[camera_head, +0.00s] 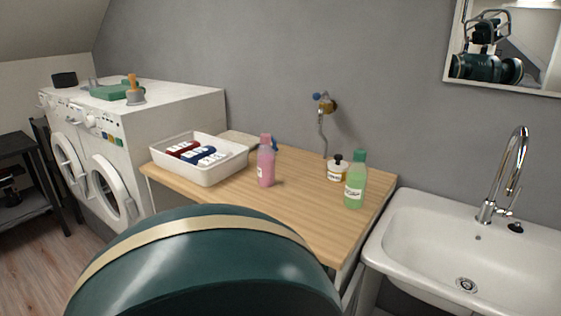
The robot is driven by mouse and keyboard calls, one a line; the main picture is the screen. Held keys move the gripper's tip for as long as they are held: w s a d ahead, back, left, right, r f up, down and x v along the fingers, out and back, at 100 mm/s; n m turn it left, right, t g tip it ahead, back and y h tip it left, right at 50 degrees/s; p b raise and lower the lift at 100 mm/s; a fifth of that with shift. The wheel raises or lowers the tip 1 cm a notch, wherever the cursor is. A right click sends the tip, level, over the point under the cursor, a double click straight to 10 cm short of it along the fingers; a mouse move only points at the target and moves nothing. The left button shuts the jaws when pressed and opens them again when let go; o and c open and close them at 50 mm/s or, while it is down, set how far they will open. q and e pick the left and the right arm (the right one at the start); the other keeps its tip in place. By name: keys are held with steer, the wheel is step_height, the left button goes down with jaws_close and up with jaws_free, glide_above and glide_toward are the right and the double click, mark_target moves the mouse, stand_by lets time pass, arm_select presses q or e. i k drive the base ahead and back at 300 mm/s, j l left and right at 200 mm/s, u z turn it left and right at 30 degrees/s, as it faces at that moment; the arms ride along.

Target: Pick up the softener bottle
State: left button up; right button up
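A pink bottle (265,166) stands upright on the wooden tabletop (305,213), with a blue part showing at its upper right. A green bottle (355,188) with a darker green cap and a white label stands upright near the tabletop's right edge. The labels are too small to read, so I cannot tell which of the two is the softener bottle. Neither gripper shows in the view, and both bottles stand free. A large dark green rounded part of my own body fills the lower foreground and covers the tabletop's front edge.
A white tray (216,176) with rolled red and blue items sits on the left of the tabletop. A small jar (337,173) stands left of the green bottle. A tap (327,103) is on the wall. White washing machines (177,105) flank the left, a sink (430,245) the right.

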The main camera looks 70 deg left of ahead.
mark_target(265, 155)
steer(key=k+j+z, duration=0.2)
steer(key=j, duration=0.3)
steer(key=k+j+z, duration=0.25)
steer(key=k+j, duration=0.4)
steer(key=j, duration=0.15)
steer(key=k+j, duration=0.4)
steer(key=i+j+z, duration=0.05)
steer(key=j, duration=0.1)
